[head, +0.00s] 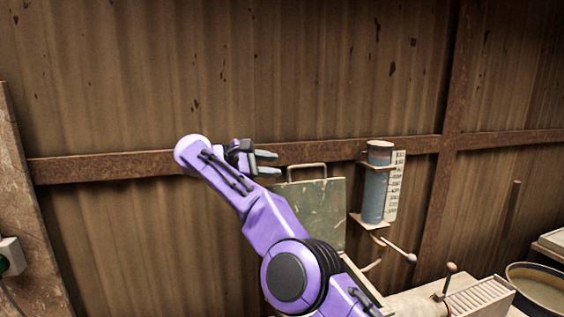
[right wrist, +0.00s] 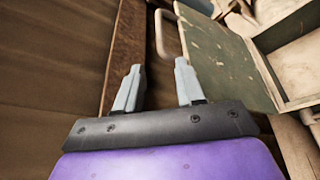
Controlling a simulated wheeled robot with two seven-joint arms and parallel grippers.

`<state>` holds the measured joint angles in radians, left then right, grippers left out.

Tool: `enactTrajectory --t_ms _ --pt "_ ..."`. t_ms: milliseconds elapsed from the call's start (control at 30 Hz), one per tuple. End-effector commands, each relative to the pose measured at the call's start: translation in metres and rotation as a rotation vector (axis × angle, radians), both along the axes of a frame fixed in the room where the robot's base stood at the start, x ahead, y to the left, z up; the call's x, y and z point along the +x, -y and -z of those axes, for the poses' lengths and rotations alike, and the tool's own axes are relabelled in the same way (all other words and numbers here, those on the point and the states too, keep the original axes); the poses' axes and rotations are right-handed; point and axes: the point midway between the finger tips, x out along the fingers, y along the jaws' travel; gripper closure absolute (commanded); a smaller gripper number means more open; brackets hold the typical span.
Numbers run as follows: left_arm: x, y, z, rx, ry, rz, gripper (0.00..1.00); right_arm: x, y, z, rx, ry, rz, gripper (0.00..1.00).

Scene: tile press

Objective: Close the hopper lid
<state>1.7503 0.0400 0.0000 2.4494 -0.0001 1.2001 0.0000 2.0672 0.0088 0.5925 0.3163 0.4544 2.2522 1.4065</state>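The hopper lid (head: 325,205) is a worn green panel standing upright in front of the wall, with a metal loop handle (head: 307,168) on its top edge. The right wrist view shows the lid (right wrist: 222,62) on the right and its handle (right wrist: 161,35) just beyond the fingers. My right gripper (head: 276,162) is open and empty, to the left of the handle near its height. In the right wrist view, the gripper (right wrist: 156,68) has its two fingers apart, with no clear contact. My right arm hides the lid's lower left. My left gripper is not in view.
A blue cylinder with a white scale (head: 376,190) is mounted right of the lid. Below it is a lever with a round knob (head: 411,258). A pale machine part (head: 480,298) and a round basin (head: 540,288) are at lower right. A corrugated wall stands behind.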

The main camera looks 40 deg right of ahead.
Motion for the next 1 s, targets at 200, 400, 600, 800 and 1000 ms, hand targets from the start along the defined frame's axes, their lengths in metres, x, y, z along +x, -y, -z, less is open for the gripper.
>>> enactTrajectory --t_ms 200,400,600,800,1000 --pt "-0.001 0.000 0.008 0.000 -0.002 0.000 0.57 -0.007 0.019 -0.002 0.010 0.021 0.011 0.62" --pt "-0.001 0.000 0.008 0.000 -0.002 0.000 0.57 -0.012 0.067 0.008 0.009 0.020 0.016 0.62" --pt "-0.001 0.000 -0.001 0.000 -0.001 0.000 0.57 -0.007 0.111 0.026 0.012 0.011 0.019 0.62" --pt "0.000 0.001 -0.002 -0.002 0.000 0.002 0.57 -0.001 0.111 0.032 0.010 0.008 0.006 0.62" --pt "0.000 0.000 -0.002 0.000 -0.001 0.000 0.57 0.000 0.103 0.030 0.005 0.008 0.006 0.75"
